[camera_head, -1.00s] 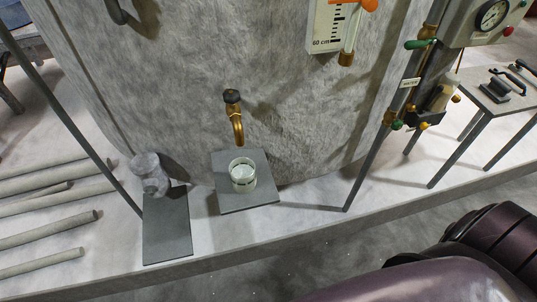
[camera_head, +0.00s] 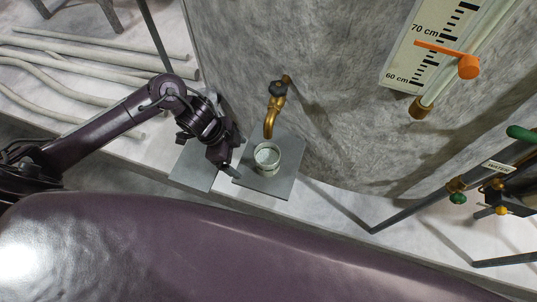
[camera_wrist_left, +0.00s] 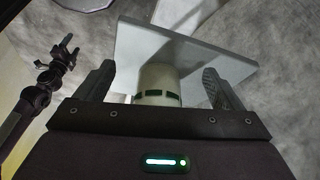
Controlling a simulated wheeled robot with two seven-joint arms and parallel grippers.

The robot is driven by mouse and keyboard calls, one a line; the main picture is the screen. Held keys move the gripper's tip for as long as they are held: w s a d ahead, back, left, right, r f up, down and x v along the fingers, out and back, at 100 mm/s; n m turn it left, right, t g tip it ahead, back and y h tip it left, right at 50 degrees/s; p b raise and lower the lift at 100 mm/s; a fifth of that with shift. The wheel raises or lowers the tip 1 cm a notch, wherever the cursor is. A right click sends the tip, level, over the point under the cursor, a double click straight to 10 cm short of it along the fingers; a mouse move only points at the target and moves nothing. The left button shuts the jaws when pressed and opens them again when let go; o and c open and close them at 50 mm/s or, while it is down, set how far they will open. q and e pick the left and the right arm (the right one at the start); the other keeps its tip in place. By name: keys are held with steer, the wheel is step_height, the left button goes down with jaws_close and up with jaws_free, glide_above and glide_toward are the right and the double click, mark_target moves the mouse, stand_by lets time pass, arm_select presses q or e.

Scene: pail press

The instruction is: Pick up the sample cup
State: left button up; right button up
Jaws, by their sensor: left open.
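The sample cup (camera_head: 267,157) is a small clear and whitish cup. It stands upright on a grey square plate (camera_head: 283,186) below a brass tap (camera_head: 274,110). My left gripper (camera_head: 233,172) is open, just left of the cup at the plate's edge, with a small gap showing in the head view. In the left wrist view the cup (camera_wrist_left: 159,84) appears between the two spread fingers of my left gripper (camera_wrist_left: 158,88), in front of the plate (camera_wrist_left: 135,45). The palm hides the cup's near end.
A big grey tank (camera_head: 340,90) rises behind the plate. A second grey plate (camera_head: 192,168) lies left, partly under my gripper. A level scale (camera_head: 432,45) with an orange marker hangs upper right. Pipes (camera_head: 90,62) lie at the left.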

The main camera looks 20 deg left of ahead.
mark_target(262, 154)
arm_select(q)
steer(key=d, duration=0.2)
steer(key=w+d+p, duration=0.1)
steer(key=d, duration=0.1)
steer(key=shift+w+d+r, duration=0.1)
steer(key=shift+d, duration=0.05)
steer(key=d, duration=0.1)
steer(key=d+p, duration=0.1)
steer(key=shift+w+d+r, duration=0.1)
steer(key=shift+w+d, duration=0.15)
steer(key=shift+d, duration=0.05)
steer(key=x, duration=0.2)
steer(key=shift+d+f, duration=0.15)
steer(key=shift+f, duration=0.2)
steer(key=shift+w+d+f, duration=0.1)
steer(key=shift+d+f, duration=0.05)
steer(key=shift+f, duration=0.15)
steer(key=c, duration=1.2)
arm_select(e)
steer(key=shift+w+d+r, duration=0.3)
steer(key=shift+d+r, duration=0.25)
steer(key=shift+d, duration=0.05)
steer(key=shift+w+d+r, duration=0.3)
steer(key=shift+d+r, duration=0.2)
steer(key=shift+d, duration=0.05)
